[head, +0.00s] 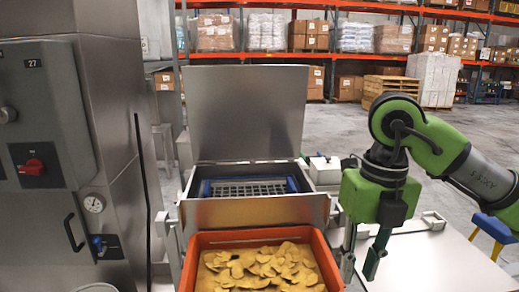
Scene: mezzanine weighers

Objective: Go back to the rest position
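My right gripper (360,268) comes in from the right on a green arm. It points down over the pale worktop, just right of the orange crate (190,268). Its two dark fingers are apart with nothing visible between them, so it is open. The lower end of its left finger is close to the crate's right edge; I cannot tell whether they touch. My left gripper is not in view. The crate holds many yellow-brown, chip-like pieces (262,265).
Behind the crate is a steel machine (255,210) with its lid (247,112) raised and a blue-framed grid (248,187) inside. A steel cabinet (50,130) with a red knob fills the left. The worktop (440,262) is clear at right. A blue and yellow object (495,228) stands beyond it.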

